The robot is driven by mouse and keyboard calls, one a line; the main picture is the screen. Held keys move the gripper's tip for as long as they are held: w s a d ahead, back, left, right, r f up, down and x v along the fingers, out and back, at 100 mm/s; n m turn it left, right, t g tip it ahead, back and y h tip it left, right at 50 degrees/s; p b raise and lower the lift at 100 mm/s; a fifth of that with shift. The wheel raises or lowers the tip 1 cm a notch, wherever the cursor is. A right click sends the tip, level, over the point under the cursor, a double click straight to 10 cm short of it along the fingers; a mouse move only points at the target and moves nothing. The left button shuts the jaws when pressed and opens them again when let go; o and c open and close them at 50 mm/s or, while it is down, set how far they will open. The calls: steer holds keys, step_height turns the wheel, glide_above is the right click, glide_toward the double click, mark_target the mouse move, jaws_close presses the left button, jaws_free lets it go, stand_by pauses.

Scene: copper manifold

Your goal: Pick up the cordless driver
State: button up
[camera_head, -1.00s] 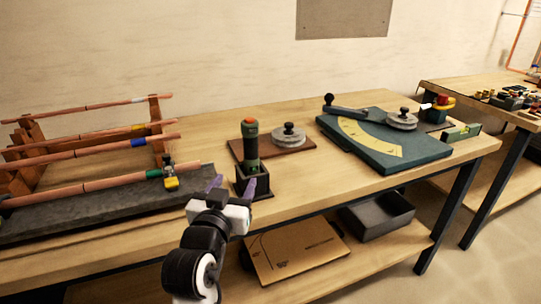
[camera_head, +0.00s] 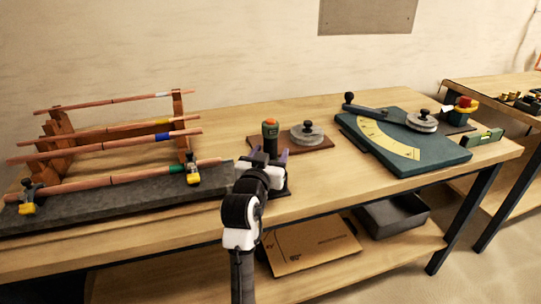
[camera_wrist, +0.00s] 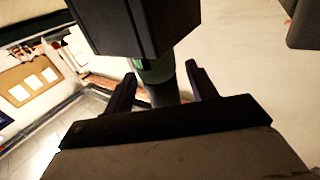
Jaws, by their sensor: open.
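In the wrist view the driver's green and dark body (camera_wrist: 156,72) shows between the spread fingers, with a large dark block beyond. I cannot tell whether either finger touches it.
A round metal weight on a brown board (camera_head: 307,134) sits just right of the driver. Further right is a teal plate with a yellow scale (camera_head: 440,160). A copper pipe rack (camera_head: 60,150) and grey slab (camera_head: 120,200) are at left. A dark bin (camera_head: 392,216) is on the lower shelf.

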steer(key=shift+w+d, duration=0.1)
steer(key=shift+w, duration=0.2)
steer(key=c, duration=1.1)
steer(key=shift+r, duration=0.15)
